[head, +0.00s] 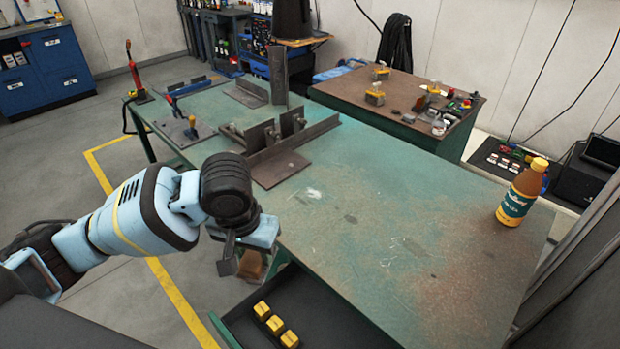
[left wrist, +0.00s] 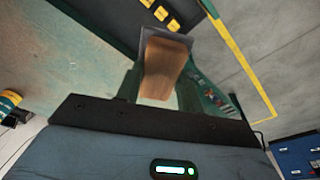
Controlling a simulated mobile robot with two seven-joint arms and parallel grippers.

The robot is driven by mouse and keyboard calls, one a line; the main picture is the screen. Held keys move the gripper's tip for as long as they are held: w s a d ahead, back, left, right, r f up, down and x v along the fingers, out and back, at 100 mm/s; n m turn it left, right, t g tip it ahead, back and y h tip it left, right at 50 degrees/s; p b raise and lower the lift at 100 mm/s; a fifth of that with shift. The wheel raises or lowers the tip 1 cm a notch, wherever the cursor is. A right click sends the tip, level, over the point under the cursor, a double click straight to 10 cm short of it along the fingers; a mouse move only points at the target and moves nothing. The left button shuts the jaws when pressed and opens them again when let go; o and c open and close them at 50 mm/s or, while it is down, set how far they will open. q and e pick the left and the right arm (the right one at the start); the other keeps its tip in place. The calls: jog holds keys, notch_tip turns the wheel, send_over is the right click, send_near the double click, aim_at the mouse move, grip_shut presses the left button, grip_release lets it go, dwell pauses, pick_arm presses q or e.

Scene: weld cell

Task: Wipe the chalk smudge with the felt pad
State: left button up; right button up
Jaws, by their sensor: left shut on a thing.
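My left gripper (head: 245,256) is shut on the felt pad, a brown wooden block (head: 254,265) that is partly hidden behind the gripper. In the left wrist view the block (left wrist: 166,66) sits between the fingers, with a grey layer at its far end. The gripper is beside the table's near left edge, left of the open drawer. A whitish chalk smudge (head: 314,193) lies on the worn green table top (head: 345,220), to the right of and beyond the gripper, apart from the pad. My right gripper is not in view.
An open dark drawer (head: 312,325) with yellow blocks (head: 276,325) juts out below the near edge. A bottle (head: 520,193) with an orange cap stands at the right. Metal angle plates (head: 285,143) stand at the far left part. The middle of the top is clear.

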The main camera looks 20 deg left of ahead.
pick_arm(q)
jog(key=s+f, duration=0.4)
jog(key=f, duration=0.9)
jog(key=shift+a+f, duration=0.15)
jog(key=shift+f, duration=0.15)
jog(key=shift+s, duration=0.1)
